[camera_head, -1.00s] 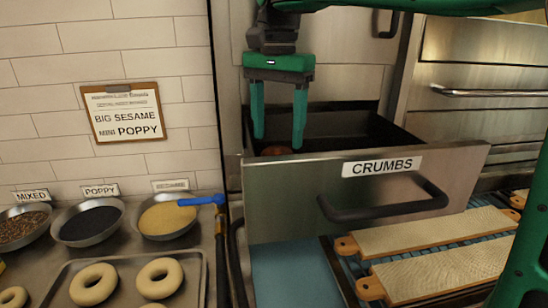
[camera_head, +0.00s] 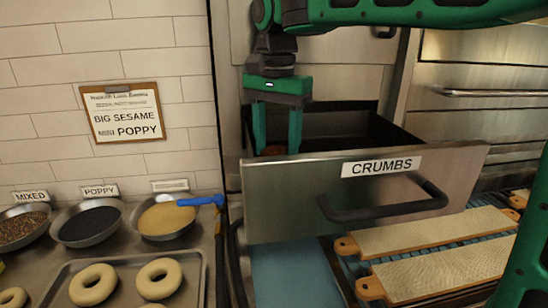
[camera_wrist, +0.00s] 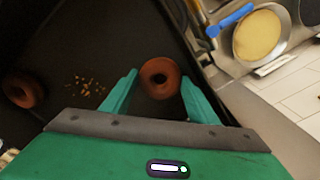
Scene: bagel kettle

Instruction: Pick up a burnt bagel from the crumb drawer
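The crumb drawer (camera_head: 300,200), labelled CRUMBS, is pulled open. My gripper (camera_head: 277,150) points down into its left part, with the fingertips partly behind the drawer front. In the wrist view my gripper (camera_wrist: 160,85) is open, and a dark brown bagel (camera_wrist: 160,78) lies between or just beyond its fingertips. A bit of this bagel (camera_head: 273,150) shows between the fingers in the head view. A second brown bagel (camera_wrist: 22,90) lies in the drawer at the left of the wrist view. I cannot tell whether the fingers touch the first bagel.
Crumbs (camera_wrist: 86,85) lie on the drawer floor between the bagels. The drawer's side wall is close beside my gripper. A blue-handled tool (camera_head: 200,201), a seed bowl (camera_head: 166,219) and a tray (camera_head: 200,270) of pale bagels stand left of the drawer.

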